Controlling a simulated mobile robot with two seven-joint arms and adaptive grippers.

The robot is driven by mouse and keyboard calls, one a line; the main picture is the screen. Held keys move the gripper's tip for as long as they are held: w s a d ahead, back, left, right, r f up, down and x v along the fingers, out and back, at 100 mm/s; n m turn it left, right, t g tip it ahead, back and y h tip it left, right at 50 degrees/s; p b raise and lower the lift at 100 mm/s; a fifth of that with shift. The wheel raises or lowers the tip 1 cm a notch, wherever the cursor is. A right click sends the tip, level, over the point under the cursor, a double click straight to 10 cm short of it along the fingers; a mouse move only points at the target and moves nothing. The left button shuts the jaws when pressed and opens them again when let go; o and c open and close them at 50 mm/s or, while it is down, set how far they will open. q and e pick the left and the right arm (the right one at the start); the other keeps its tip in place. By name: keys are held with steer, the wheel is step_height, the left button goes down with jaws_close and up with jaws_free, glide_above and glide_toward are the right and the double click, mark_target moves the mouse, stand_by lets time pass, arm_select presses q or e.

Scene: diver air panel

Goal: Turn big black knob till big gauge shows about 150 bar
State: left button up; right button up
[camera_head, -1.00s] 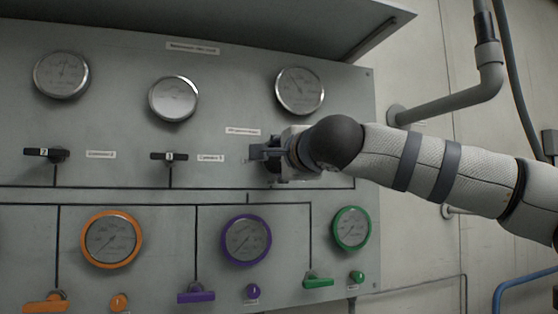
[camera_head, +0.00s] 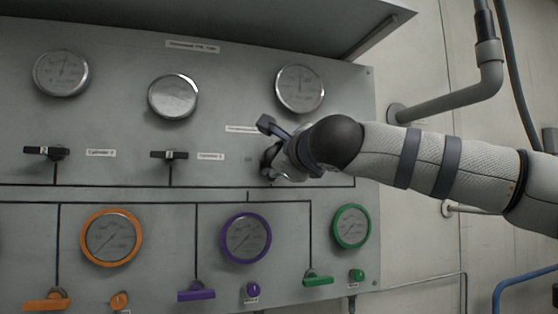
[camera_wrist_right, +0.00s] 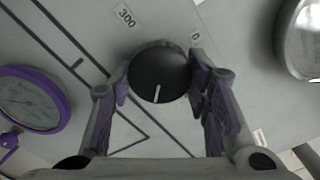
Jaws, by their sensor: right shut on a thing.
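The big black knob (camera_wrist_right: 160,72) shows in the right wrist view, with a white line on its face and the panel labels "300" and "0" near it. My right gripper (camera_wrist_right: 160,82) is shut on the knob, one finger on each side. In the head view the right gripper (camera_head: 270,150) is at the panel and hides the knob. The silver-rimmed gauge (camera_head: 300,89) is above the gripper. Its needle seems to point roughly upward, but its numbers are too small to read. My left gripper is not in view.
Two more silver gauges (camera_head: 61,73) and black valve handles (camera_head: 168,155) are to the left on the grey panel (camera_head: 120,130). Orange, purple (camera_head: 246,239) and green (camera_head: 352,227) gauges sit below, with coloured handles. A shelf-like hood (camera_head: 250,20) overhangs the panel.

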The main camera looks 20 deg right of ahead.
steer(key=shift+r, duration=0.1)
stand_by(0.4)
steer(key=o, duration=1.2)
steer(key=shift+c, duration=0.2)
steer(key=s, duration=1.2)
steer(key=shift+d, duration=0.15)
